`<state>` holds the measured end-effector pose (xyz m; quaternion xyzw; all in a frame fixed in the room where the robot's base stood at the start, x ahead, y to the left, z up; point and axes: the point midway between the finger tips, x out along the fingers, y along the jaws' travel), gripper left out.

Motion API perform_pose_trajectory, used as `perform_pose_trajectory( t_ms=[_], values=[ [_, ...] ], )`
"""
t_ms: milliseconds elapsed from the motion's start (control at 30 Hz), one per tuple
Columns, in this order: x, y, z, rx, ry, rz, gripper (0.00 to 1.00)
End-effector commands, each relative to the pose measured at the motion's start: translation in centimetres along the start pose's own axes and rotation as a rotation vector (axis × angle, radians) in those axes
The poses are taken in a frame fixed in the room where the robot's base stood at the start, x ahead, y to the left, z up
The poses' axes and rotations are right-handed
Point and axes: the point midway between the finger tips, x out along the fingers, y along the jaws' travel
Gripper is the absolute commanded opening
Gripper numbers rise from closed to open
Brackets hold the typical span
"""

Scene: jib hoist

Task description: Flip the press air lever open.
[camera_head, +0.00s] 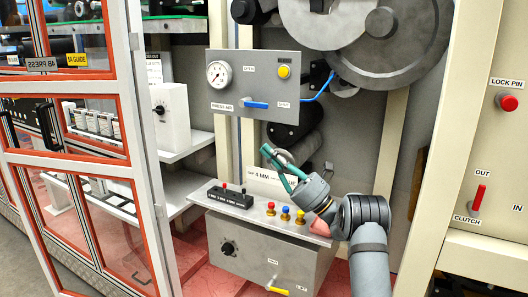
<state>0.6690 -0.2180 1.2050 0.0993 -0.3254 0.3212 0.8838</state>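The press air lever (257,105) is a blue handle on the upper grey panel (230,85). It lies level, pointing right toward a plate that seems to read "SHUT". A plate that seems to read "OPEN" sits above it. A label that seems to read "PRESS AIR" is left of the lever. I cannot tell how far apart the fingers are. Nothing is clearly seen in them.
The panel also has a round gauge (219,74), a yellow button (284,71) and a blue hose (320,88). Below, the grey box (262,245) carries coloured knobs and a yellow lever (278,291). A red-framed door (137,110) stands left; large grey wheels (395,45) are upper right.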

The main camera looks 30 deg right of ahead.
Motion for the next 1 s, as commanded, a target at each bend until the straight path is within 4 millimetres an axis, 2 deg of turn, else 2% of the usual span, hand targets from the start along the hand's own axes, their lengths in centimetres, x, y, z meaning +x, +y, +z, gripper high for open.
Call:
perform_pose_trajectory(
  t_ms=[33,167,533,667,1000],
  values=[
    [-1.3,-1.3,0.6,-0.01,-0.035,-0.032,0.0],
    [-2.5,-3.1,2.3,-0.026,-0.087,-0.075,0.0],
    [-2.4,-3.3,2.7,-0.027,-0.093,-0.08,0.0],
    [-1.2,-3.3,2.9,-0.027,-0.092,-0.078,0.0],
    [4.6,-3.7,3.6,-0.027,-0.092,-0.077,0.0]
  ],
)
